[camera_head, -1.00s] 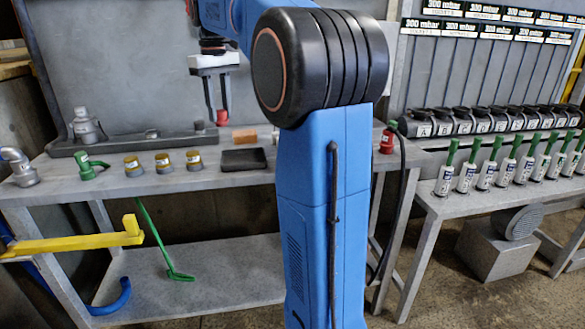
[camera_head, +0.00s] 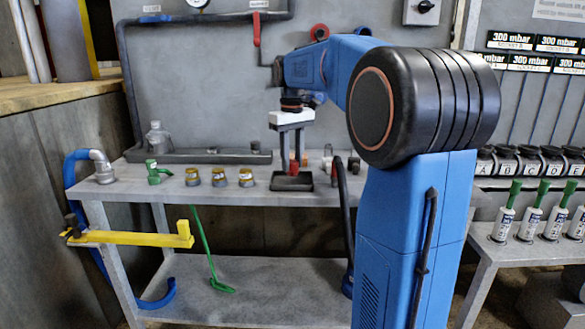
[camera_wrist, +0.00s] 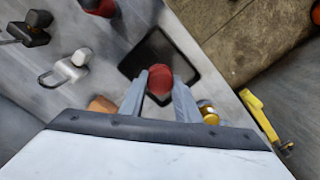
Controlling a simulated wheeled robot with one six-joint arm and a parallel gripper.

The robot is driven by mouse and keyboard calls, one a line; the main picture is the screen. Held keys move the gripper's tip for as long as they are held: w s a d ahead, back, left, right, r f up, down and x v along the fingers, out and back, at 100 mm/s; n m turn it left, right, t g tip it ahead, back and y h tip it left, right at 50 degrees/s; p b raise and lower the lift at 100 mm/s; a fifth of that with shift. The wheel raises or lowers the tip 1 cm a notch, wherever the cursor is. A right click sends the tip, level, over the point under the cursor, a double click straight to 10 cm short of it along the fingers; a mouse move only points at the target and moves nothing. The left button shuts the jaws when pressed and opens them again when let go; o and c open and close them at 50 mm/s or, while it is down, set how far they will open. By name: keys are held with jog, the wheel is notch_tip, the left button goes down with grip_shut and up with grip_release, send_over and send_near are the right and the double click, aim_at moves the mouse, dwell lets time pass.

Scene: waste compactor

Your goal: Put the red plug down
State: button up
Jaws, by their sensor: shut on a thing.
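My gripper (camera_head: 292,170) points down over the bench and is shut on the red plug (camera_head: 294,168). In the wrist view the red plug (camera_wrist: 160,78) sits between the two grey fingertips. The black square tray (camera_head: 281,184) lies on the bench below the plug; it also shows in the wrist view (camera_wrist: 150,46). I cannot tell whether the plug touches the tray.
An orange block (camera_wrist: 102,104) lies beside the fingers. Several brass-topped jars (camera_head: 219,178) and a green fitting (camera_head: 154,173) stand left on the bench. Another red object (camera_wrist: 98,6) and metal-looped parts (camera_wrist: 66,70) stand nearby. A yellow bar (camera_head: 130,238) juts out at front left.

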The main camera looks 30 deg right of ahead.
aim_at(292, 162)
jog(key=shift+f, duration=1.2)
jog(key=shift+f, duration=0.1)
jog(key=o, duration=1.2)
jog(key=shift+c, duration=0.2)
notch_tip(292, 162, up, 12)
